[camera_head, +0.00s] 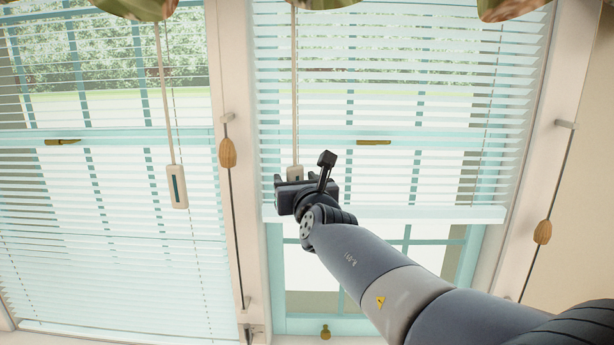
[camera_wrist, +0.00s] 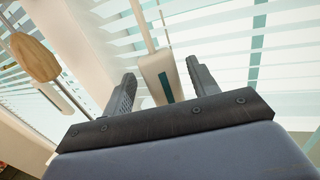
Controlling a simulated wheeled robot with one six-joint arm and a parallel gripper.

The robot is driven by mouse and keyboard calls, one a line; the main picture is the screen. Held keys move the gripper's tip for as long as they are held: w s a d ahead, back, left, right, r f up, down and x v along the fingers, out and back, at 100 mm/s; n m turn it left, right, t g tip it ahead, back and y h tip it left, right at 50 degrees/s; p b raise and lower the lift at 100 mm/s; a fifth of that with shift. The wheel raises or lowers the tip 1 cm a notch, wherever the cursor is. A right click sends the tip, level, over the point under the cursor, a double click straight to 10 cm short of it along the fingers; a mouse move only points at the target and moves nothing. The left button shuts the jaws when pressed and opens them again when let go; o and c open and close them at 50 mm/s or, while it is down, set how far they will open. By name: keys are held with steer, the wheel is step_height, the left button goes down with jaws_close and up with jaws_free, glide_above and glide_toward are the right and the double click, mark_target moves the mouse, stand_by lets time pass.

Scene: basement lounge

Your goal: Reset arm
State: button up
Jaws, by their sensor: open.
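My gripper (camera_head: 297,181) is raised in front of the right window blind, near its lower edge. In the wrist view my gripper (camera_wrist: 160,88) shows two fingers spread apart. A white blind control (camera_wrist: 158,76) with a dark green strip hangs on a rod and shows between the fingers. The fingers do not appear to be closed on it. In the head view this control (camera_head: 295,173) shows just above my gripper, partly hidden by it. My arm reaches in from the lower right.
The right blind (camera_head: 420,100) is partly raised over a teal-framed window. The left blind (camera_head: 60,230) hangs lower, with a second control (camera_head: 177,187). Cords with wooden tassels (camera_head: 227,152) hang beside the frames. Leafy shapes (camera_head: 140,8) show at the top.

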steer(key=shift+s+a+r+m+h+p, duration=0.2)
steer(key=shift+m+h+p, duration=0.35)
steer(key=shift+p, duration=3.05)
steer(key=shift+d+f+h+p, duration=0.1)
steer(key=shift+f+h+p, duration=0.05)
steer(key=shift+h+p, duration=0.25)
steer(key=shift+s, duration=0.1)
